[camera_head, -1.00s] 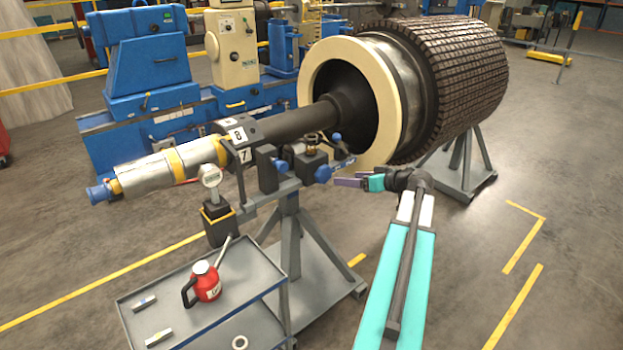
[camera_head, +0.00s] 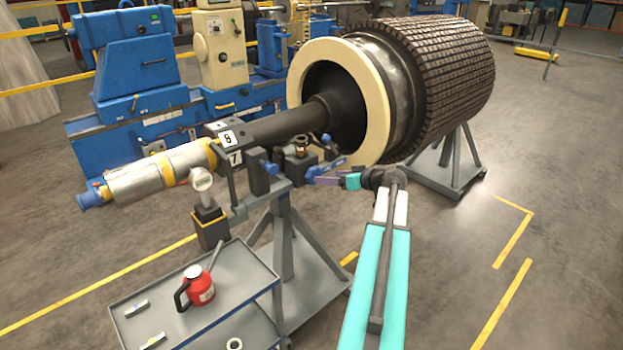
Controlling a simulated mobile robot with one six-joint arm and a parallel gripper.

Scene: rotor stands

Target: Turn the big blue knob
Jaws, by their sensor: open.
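The big blue knob (camera_head: 311,175) sits on the front right of the dark clamp block on the grey stand. My gripper (camera_head: 320,178) reaches in from the right, with a purple finger (camera_head: 326,182) low beside the knob. Its jaws are open. The fingertip and knob overlap in this view, and I cannot tell whether they touch. A blue bar-like piece (camera_head: 331,165) lies just above the finger. Smaller blue knobs stand nearby, one on the left block (camera_head: 271,168) and one behind (camera_head: 326,138).
A large rotor (camera_head: 430,85) with a cream ring stands behind my gripper. A dark shaft (camera_head: 285,122) runs left from it. A grey cart (camera_head: 235,262) with a red can (camera_head: 197,287) is at front left.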

